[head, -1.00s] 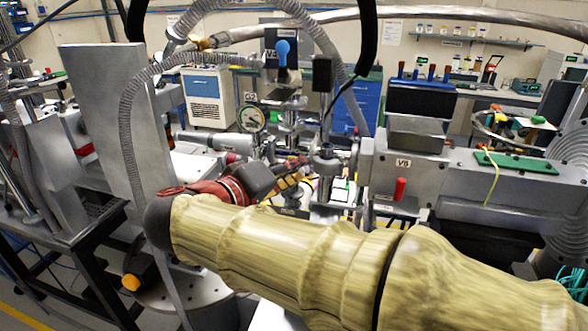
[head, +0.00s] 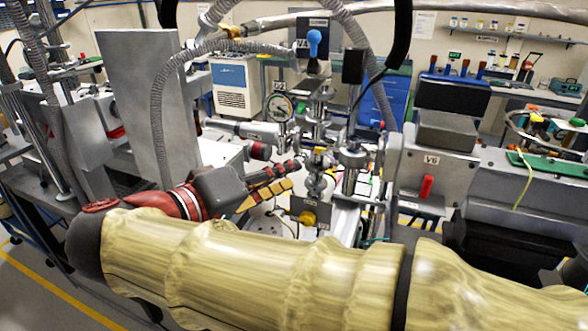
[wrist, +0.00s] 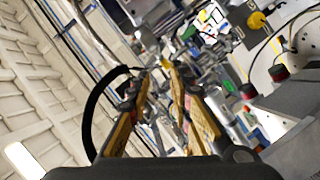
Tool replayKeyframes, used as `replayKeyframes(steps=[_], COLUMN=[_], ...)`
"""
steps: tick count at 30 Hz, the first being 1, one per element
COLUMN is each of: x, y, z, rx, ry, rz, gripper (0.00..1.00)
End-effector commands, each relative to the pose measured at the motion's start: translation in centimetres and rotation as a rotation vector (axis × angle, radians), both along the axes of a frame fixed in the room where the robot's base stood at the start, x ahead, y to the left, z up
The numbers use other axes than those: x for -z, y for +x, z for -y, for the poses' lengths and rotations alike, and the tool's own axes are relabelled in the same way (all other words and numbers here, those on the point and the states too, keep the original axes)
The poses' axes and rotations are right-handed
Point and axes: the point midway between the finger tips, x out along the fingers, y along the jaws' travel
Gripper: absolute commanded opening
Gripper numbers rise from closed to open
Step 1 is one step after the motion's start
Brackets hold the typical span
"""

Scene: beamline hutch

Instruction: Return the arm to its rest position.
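My arm (head: 250,262), in a pale yellow fabric cover, stretches across the bottom of the head view from the right edge to a dark joint at the left. My gripper (head: 296,174) points up and to the right from that end, in front of the beamline hardware. In the wrist view my gripper (wrist: 155,71) has its two yellow-and-black fingers apart, with nothing seen held between them. Whether the fingertips touch the hardware behind them cannot be told.
A grey upright plate (head: 143,110) stands left of my gripper. A round gauge (head: 280,107), a yellow knob (head: 307,218) and a red-handled valve block (head: 418,180) are close by. A flexible hose (head: 158,125) hangs behind the arm. Floor shows at lower left.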

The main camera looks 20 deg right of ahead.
Motion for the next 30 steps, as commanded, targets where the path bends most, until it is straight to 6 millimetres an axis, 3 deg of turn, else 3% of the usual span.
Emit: replayKeyframes(steps=[13,16,19,22,27,30], x=[-0.1,0.9,5.0,9.8,17.0,20.2], y=[-0.2,0.6,0.8,-0.3,-3.8,-6.3], z=[-0.2,-1.1,-2.4,-3.6,-3.4,-2.6], rx=[-0.005,-0.064,-0.158,-0.267,-0.415,-0.474], ry=[-0.01,-0.026,-0.017,0.026,0.196,0.347], rz=[-0.016,-0.096,-0.267,-0.445,-0.693,-0.774], gripper=[0.21,0.21,0.21,0.21,0.21,0.21])
